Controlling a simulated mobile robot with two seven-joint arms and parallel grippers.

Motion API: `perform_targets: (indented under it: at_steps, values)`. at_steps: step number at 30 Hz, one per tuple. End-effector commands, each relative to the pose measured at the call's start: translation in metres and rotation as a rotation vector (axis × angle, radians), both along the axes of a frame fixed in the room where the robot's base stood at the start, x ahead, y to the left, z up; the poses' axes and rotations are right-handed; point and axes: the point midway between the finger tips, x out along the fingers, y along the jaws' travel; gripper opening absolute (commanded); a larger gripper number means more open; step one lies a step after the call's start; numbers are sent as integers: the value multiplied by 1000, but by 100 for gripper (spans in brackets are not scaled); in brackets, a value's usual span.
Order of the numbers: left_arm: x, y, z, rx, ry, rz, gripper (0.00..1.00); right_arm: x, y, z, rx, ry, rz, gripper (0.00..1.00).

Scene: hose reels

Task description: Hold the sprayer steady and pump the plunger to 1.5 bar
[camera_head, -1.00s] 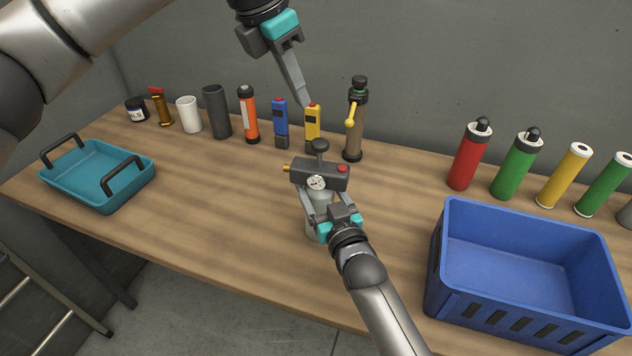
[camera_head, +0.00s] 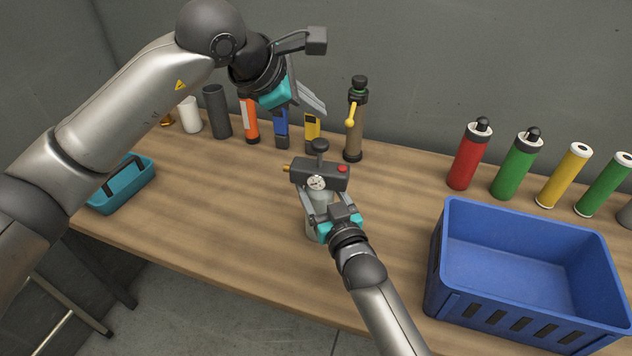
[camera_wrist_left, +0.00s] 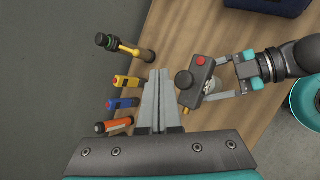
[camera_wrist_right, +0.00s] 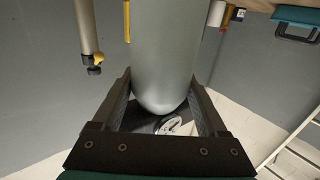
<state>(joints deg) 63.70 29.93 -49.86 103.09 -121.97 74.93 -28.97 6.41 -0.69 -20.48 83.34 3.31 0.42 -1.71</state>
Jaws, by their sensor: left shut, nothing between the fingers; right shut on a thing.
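The sprayer stands upright near the middle of the bench, with a dark head (camera_head: 325,175), a round gauge (camera_head: 316,183), a red button and a pale tank (camera_head: 318,224). Its black plunger knob (camera_head: 319,146) is raised on a short stem; the knob also shows in the left wrist view (camera_wrist_left: 183,80). My right gripper (camera_head: 324,200) is shut around the tank below the head; the right wrist view shows the grey tank (camera_wrist_right: 165,50) between its fingers. My left gripper (camera_head: 318,106) is shut and empty, above and behind the knob, apart from it. The gauge reading is too small to tell.
A blue crate (camera_head: 465,275) stands at the right. Behind the sprayer stand a brown pump with a yellow handle (camera_head: 352,130) and yellow, blue and orange items. Red, green and yellow cylinders stand back right. A teal tray (camera_head: 125,188) sits at the left, partly behind my arm.

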Motion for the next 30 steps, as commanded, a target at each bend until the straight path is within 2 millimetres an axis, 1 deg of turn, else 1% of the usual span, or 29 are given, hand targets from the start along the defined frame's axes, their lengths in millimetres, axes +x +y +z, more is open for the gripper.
perform_targets:
  at_steps: [5, 12, 18, 24, 30]
  values:
    - [0, 0, -17, 0, 2, 0, 0, 0, 0, -2, -2, 3, 0, 0]
    - [0, 1, -53, -1, 5, 2, 0, 0, 0, -2, -2, 3, 0, 0]
    - [0, 1, -75, 1, 4, 1, 0, 0, 0, -2, -2, 3, 0, 0]
    - [0, 1, -86, 3, 4, 2, 0, -1, 0, -2, -2, 2, 1, 0]
    - [-1, 1, -90, 6, 9, 3, 0, -1, 1, -1, -3, 2, 2, 0]
